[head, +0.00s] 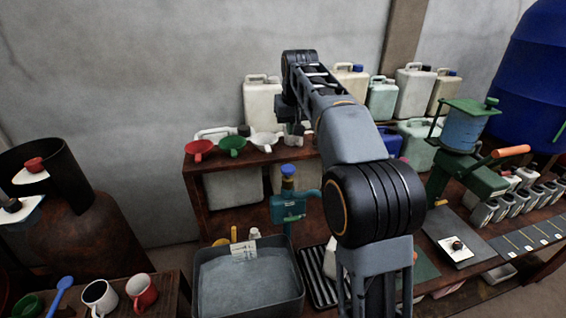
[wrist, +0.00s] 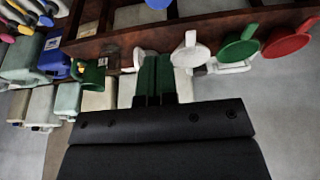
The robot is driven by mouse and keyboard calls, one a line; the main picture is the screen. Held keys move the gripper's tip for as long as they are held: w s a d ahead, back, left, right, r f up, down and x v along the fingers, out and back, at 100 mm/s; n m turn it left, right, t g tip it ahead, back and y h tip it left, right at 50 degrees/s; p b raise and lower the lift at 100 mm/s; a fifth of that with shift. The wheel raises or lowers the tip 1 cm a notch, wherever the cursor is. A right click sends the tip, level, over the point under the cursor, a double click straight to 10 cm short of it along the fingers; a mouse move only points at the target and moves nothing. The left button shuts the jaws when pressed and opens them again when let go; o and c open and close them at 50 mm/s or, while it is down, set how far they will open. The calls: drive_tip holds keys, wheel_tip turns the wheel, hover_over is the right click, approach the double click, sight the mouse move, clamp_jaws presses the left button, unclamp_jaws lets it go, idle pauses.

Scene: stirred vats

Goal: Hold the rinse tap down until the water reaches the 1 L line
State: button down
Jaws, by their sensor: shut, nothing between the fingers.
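The rinse tap (head: 289,206) is a teal fitting with a blue knob on top, standing at the back of a dark grey basin (head: 300,300). The basin's inside looks grey, and a small pale label is at its back edge. I cannot make out a water level or a 1 L line. My gripper shows in the wrist view (wrist: 153,88) as two green fingers, shut and empty. They are near the shelf with the funnels and jugs, up and behind the tap, apart from it. In the head view my arm reaches over the shelf and the fingertips are not clear.
A wooden shelf (head: 225,176) holds red (head: 199,148), green (head: 232,145) and white (head: 265,140) funnels, with several jugs behind. A green press (head: 466,150) stands right. Mugs (head: 100,296) are at lower left, beside a rusty vat (head: 85,240).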

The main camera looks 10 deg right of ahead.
approach(288, 169)
drive_tip(key=x, duration=0.2)
drive_tip(key=w+p+x, duration=0.1)
drive_tip(key=x, duration=0.2)
drive_tip(key=shift+w+f, duration=0.1)
drive_tip(key=shift+w, duration=0.05)
drive_tip(key=shift+f, duration=0.8)
drive_tip(key=shift+f, duration=0.1)
drive_tip(key=shift+f+b, duration=0.75)
drive_tip(key=shift+f, duration=0.25)
drive_tip(key=shift+r, duration=0.1)
idle(5.0)
